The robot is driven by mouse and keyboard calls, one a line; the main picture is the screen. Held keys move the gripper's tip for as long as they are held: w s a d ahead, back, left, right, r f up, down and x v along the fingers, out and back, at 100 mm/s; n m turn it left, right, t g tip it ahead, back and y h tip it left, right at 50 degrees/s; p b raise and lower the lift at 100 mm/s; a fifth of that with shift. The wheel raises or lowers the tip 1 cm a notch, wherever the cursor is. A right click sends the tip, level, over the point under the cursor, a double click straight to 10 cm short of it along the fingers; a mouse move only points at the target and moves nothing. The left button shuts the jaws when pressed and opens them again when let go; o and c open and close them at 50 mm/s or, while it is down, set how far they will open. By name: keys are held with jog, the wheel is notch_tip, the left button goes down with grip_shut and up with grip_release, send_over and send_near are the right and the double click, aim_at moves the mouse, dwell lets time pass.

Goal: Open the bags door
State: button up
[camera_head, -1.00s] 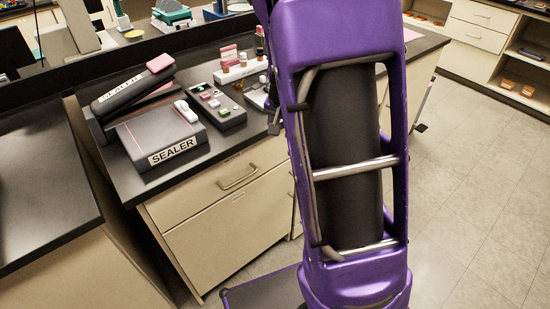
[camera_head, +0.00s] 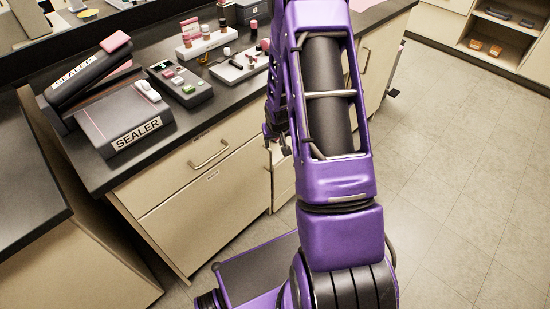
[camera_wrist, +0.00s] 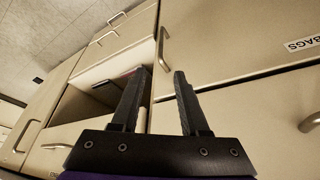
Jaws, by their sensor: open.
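In the wrist view a cream panel carries a BAGS label (camera_wrist: 303,45); I take this panel as the bags door (camera_wrist: 235,45). A metal bar handle (camera_wrist: 163,48) stands near its left edge. My gripper (camera_wrist: 160,76) is open and empty. The handle appears between and just beyond the two dark fingertips, with no contact visible. The bags door looks shut. In the head view my purple arm hides most of the gripper and the cabinet front there, so I cannot make out the label in that view.
Another bar handle (camera_wrist: 311,122) is at the lower right of the wrist view. An open compartment (camera_wrist: 98,92) is left of my fingers. In the head view a black bench top (camera_head: 100,175) bears a sealer (camera_head: 125,118) and small instruments. Tiled floor (camera_head: 460,190) is clear at right.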

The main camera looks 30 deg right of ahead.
aim_at(271, 157)
jog(key=b+x, duration=0.2)
jog(key=x, duration=1.5)
jog(key=shift+a, duration=0.15)
grip_shut()
dwell(0.7)
